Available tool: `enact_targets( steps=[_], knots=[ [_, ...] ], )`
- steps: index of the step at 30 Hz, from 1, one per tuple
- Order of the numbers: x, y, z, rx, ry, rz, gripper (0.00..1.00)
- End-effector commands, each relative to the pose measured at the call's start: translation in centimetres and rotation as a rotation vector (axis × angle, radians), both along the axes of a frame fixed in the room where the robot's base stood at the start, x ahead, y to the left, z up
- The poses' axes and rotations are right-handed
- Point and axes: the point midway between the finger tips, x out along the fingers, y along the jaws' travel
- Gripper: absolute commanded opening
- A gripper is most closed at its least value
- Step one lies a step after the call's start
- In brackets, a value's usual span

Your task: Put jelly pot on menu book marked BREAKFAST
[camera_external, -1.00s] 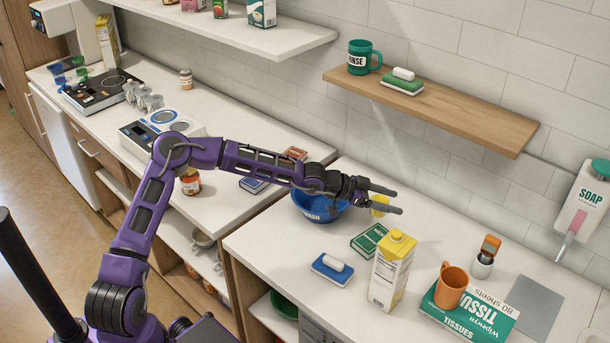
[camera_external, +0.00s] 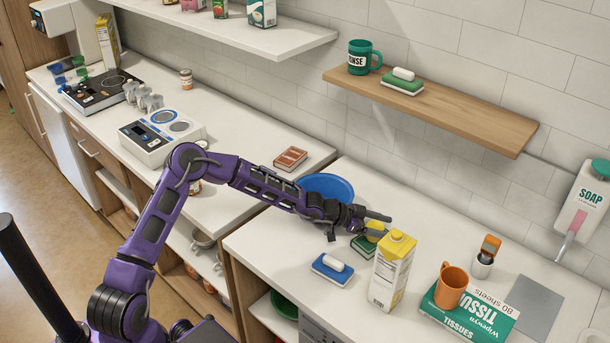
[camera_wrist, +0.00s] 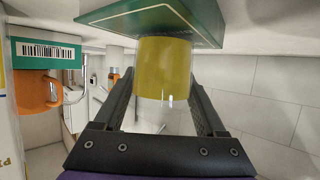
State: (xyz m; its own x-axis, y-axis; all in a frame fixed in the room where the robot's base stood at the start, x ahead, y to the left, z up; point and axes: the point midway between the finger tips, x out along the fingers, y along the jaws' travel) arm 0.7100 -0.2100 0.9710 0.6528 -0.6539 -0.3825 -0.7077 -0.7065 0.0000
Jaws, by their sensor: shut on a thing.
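My gripper (camera_external: 379,226) is shut on a small yellow jelly pot (camera_external: 375,228), low over a green menu book (camera_external: 362,247) on the right counter. In the wrist view the pot (camera_wrist: 163,68) sits between my two fingers (camera_wrist: 164,92), its base meeting or very close to the face of the green book (camera_wrist: 135,18). I cannot tell whether they touch. The book's title is not readable. A brown-red book (camera_external: 290,158) lies on the left counter. My arm hides part of that counter.
A yellow-white carton (camera_external: 392,270) stands close right of the green book. A blue sponge holder (camera_external: 332,267) is in front of it and a blue bowl (camera_external: 328,186) behind-left. An orange mug (camera_external: 451,287) stands on a tissue box (camera_external: 470,315) further right.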

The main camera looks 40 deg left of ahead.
Motion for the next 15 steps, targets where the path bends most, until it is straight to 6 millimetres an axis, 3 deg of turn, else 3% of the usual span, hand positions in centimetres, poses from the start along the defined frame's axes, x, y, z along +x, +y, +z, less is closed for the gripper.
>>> enact_targets(
  steps=[2, 3, 6, 8, 15],
  knots=[
    [0.01, 0.01, -0.26, 0.000, 0.000, 0.000, 0.14],
    [0.01, 0.02, -0.33, 0.001, 0.001, 0.000, 0.75],
    [0.00, 0.02, -0.24, 0.000, 0.000, 0.000, 0.93],
    [0.00, 0.03, -0.25, 0.000, 0.000, 0.000, 1.00],
    [0.02, 0.03, -0.07, 0.000, 0.000, 0.000, 1.00]
  ],
)
